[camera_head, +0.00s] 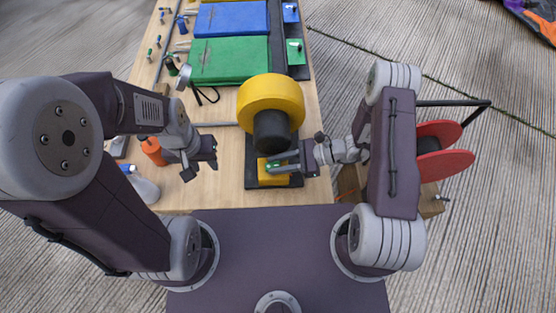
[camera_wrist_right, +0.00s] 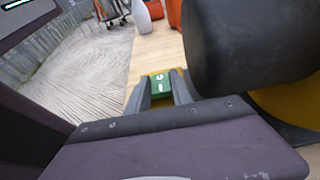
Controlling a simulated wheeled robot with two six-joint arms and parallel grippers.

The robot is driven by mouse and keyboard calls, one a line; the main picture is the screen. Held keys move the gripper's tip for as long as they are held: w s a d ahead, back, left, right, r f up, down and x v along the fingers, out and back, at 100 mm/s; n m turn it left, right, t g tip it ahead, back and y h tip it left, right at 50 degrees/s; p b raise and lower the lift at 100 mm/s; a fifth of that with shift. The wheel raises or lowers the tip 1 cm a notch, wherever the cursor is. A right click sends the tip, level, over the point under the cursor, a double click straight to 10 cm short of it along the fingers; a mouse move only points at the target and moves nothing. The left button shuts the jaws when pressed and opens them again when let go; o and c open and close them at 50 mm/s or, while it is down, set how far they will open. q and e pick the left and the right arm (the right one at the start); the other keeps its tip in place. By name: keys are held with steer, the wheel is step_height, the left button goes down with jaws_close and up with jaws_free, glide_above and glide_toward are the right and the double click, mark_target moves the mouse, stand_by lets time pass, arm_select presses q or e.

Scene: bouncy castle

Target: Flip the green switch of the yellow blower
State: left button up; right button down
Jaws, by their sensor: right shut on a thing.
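The yellow blower (camera_head: 270,95) stands on the wooden table, with a black cylindrical nozzle (camera_head: 272,130) toward me. In front of the nozzle is a yellow switch box (camera_head: 272,180) on a dark base. The green switch (camera_wrist_right: 159,84) shows between the fingers of my right gripper (camera_wrist_right: 163,92) in the right wrist view. In the head view my right gripper (camera_head: 281,164) reaches in from the right over the box, shut on the switch and partly covering it. My left gripper (camera_head: 203,160) is open and empty, left of the blower, above the table.
An orange bottle (camera_head: 152,150) and a white bottle (camera_head: 144,188) stand at the left. A red reel (camera_head: 445,152) is beyond my right arm.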

steer(key=c, duration=1.1)
jaws_free()
steer(key=v, duration=0.9)
steer(key=s+d+r+n+g+h+p, duration=0.35)
steer(key=s+r+n+h+p, duration=0.35)
steer(key=r+n+h, duration=0.3)
steer(key=d+r+n+t+h, duration=0.1)
steer(key=r+n, duration=0.1)
steer(key=w+d+r+n+t+h+p, duration=0.1)
steer(key=r+n+t, duration=0.1)
steer(key=r+n, duration=0.1)
steer(key=w+d+r+n+t+h+p, duration=0.1)
steer(key=d+r+n, duration=0.1)
steer(key=shift+w+r+n+t+h, duration=0.15)
steer(key=shift+r+n+t+h, duration=0.15)
steer(key=shift+r+n+t, duration=0.1)
